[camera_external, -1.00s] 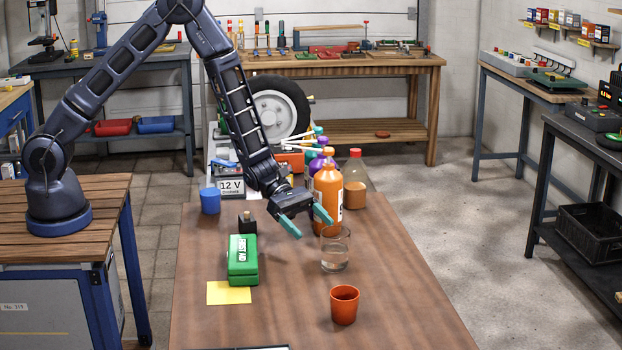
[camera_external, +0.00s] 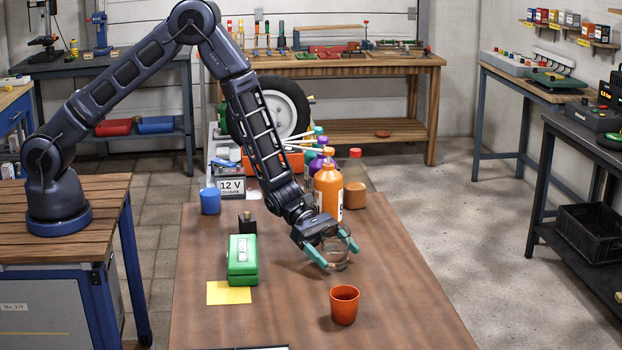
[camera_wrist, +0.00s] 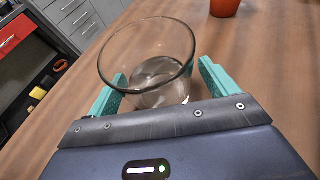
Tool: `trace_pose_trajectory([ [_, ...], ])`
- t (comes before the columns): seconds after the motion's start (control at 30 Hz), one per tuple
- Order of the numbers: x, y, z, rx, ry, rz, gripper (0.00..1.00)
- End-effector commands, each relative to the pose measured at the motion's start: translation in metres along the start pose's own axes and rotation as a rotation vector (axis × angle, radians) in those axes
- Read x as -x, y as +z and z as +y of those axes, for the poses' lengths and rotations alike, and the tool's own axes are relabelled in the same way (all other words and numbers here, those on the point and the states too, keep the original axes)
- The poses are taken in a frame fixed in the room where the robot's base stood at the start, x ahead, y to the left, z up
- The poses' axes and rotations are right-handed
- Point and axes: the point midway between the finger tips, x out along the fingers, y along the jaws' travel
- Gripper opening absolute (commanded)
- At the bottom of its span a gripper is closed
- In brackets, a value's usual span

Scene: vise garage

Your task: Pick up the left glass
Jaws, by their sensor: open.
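The clear glass (camera_external: 338,262) stands upright on the brown table, partly hidden by my gripper in the outside view. In the wrist view the glass (camera_wrist: 150,58) holds some clear liquid low down. My gripper (camera_external: 338,254) is open, its teal fingers on either side of the glass. In the wrist view the fingertips (camera_wrist: 158,80) flank the glass, with a gap on the right; I cannot tell whether the left finger touches it. An orange-red cup (camera_external: 344,305) stands nearer the front of the table; its base also shows in the wrist view (camera_wrist: 225,6).
An orange bottle (camera_external: 328,190) and an orange-filled clear bottle (camera_external: 355,182) stand behind my gripper. A green first aid box (camera_external: 242,262), a small black item (camera_external: 247,223) and a yellow note (camera_external: 229,293) lie to the left. The table's right front is clear.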

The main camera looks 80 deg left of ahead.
Motion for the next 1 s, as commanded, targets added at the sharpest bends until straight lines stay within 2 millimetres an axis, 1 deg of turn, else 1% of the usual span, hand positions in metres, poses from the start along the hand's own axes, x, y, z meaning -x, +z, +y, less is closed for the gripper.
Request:
trace_pose_trajectory([
  [0.2,-0.0011,0.0002,0.0006,0.000,0.001,0.000,0.86],
  [0.37,-0.0009,0.0002,0.0006,0.000,0.001,0.000,0.54],
  [0.5,-0.0008,0.0002,0.0006,0.000,0.001,-0.001,0.27],
  [0.83,-0.0005,0.0015,0.0007,0.000,0.001,-0.002,0.26],
  [1.0,0.0011,0.0056,0.0009,0.000,0.001,-0.002,0.26],
])
